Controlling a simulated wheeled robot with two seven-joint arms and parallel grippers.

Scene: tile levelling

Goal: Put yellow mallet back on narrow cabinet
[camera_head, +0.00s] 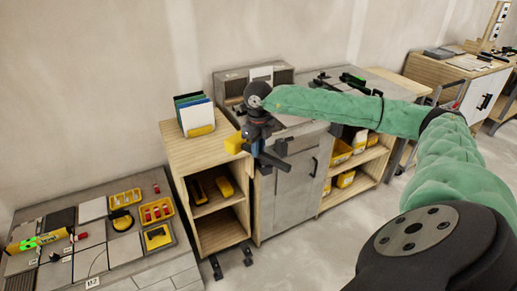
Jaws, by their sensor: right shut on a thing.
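The yellow mallet (234,144) is in my right gripper (255,147), its yellow head just to the left of the jaws. The gripper is shut on it, and my wrist partly hides the mallet. In this view the mallet overlaps the front right part of the top of the narrow wooden cabinet (205,153). I cannot tell whether it touches that top. My left gripper is not in view.
Folders and a small yellow box (200,130) stand at the back of the narrow cabinet top. A grey workbench (292,165) adjoins on the right. A low tiled platform (119,250) with trays and tools lies at left.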

